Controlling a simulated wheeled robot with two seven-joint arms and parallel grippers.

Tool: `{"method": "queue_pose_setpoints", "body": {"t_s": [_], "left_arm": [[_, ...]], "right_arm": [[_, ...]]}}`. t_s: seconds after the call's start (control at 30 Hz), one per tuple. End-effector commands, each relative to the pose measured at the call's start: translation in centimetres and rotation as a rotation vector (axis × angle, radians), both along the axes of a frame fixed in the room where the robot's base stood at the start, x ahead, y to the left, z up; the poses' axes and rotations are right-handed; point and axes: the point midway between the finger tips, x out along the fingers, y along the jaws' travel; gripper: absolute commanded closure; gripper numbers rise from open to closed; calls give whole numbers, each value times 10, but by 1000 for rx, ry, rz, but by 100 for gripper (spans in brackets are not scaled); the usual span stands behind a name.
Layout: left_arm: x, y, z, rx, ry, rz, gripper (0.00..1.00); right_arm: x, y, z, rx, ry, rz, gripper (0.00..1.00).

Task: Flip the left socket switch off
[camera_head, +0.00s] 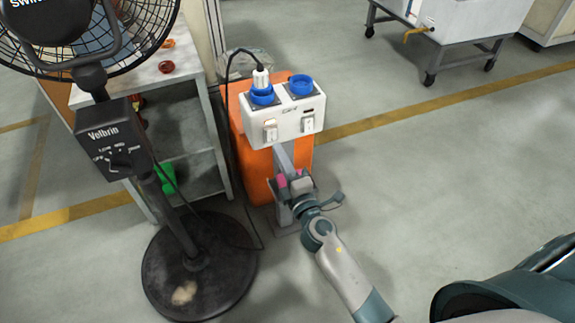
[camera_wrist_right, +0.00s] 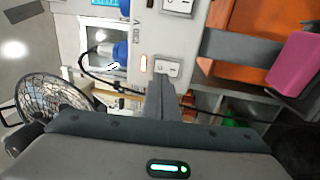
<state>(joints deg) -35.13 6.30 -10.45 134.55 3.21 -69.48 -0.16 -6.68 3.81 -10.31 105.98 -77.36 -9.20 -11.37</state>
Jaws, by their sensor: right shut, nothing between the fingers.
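The white socket box (camera_head: 284,115) stands on a grey post and carries two blue-rimmed sockets. A white plug (camera_head: 262,80) with a black cable sits in the left socket (camera_head: 262,96). The left switch (camera_head: 270,130) is on the box's front, and the right switch (camera_head: 308,124) is beside it. My right gripper (camera_head: 283,152) is shut and empty, just below the left switch. In the right wrist view, its fingertips (camera_wrist_right: 160,84) are close to the left switch (camera_wrist_right: 167,67); I cannot tell whether they touch. My left gripper is out of view.
A black pedestal fan (camera_head: 105,140) stands at left, near a grey shelf table (camera_head: 205,120). An orange cabinet (camera_head: 257,165) is behind the post. A pink block (camera_wrist_right: 293,64) is beside the post.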

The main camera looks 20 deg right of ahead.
Motion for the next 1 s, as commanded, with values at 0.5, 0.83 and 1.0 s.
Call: {"method": "queue_pose_setpoints", "body": {"t_s": [0.5,0.83,1.0], "left_arm": [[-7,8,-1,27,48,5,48],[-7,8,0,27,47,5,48],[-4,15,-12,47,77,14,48]], "right_arm": [[42,1,5,1,0,0,100],[42,1,6,1,2,0,100],[44,1,9,-1,17,0,100]]}}
